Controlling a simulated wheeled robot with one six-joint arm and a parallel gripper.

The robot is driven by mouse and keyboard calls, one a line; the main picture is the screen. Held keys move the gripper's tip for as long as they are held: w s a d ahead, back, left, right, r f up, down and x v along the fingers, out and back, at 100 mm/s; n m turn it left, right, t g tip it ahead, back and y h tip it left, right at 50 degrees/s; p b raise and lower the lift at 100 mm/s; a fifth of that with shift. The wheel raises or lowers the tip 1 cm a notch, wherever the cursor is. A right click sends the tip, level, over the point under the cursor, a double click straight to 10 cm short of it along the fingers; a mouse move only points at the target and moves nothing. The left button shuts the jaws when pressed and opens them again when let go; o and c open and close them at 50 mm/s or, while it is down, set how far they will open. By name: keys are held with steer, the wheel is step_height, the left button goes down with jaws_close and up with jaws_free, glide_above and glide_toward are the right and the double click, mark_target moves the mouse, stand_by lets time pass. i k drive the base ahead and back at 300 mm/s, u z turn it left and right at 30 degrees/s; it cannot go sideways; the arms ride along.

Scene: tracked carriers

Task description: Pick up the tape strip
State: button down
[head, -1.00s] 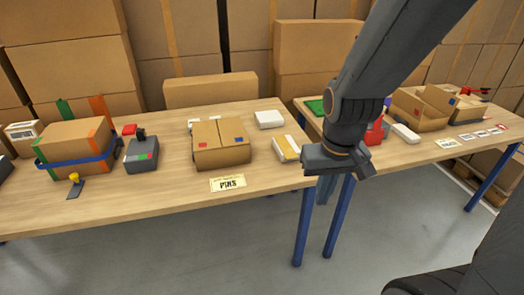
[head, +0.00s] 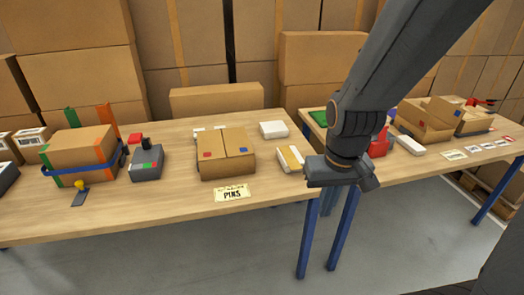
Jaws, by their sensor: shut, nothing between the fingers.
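No single loose tape strip is clear to me. A green strip (head: 71,117) and an orange strip (head: 109,118) stick up behind a closed cardboard box (head: 88,151) at the left of the near table. Green and orange bands also run down that box, and a blue band goes around it. My gripper (head: 345,177) hangs past the right end of this table, far to the right of the strips. It looks shut and empty, though its fingers are small and dark here.
On the near table (head: 150,207) stand a grey device (head: 147,163), a cardboard box (head: 226,153), a "PINS" card (head: 232,193) and white boxes (head: 274,129). A second table (head: 420,167) at right holds open cartons (head: 428,119). Stacked cartons fill the back. The front floor is clear.

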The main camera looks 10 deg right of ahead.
mark_target(293, 162)
steer(key=u, duration=0.15)
steer(key=k, duration=0.4)
steer(key=z, duration=0.7)
steer(key=i, duration=0.7)
steer(key=u, duration=0.55)
steer(key=i, duration=0.75)
steer(key=u, duration=0.65)
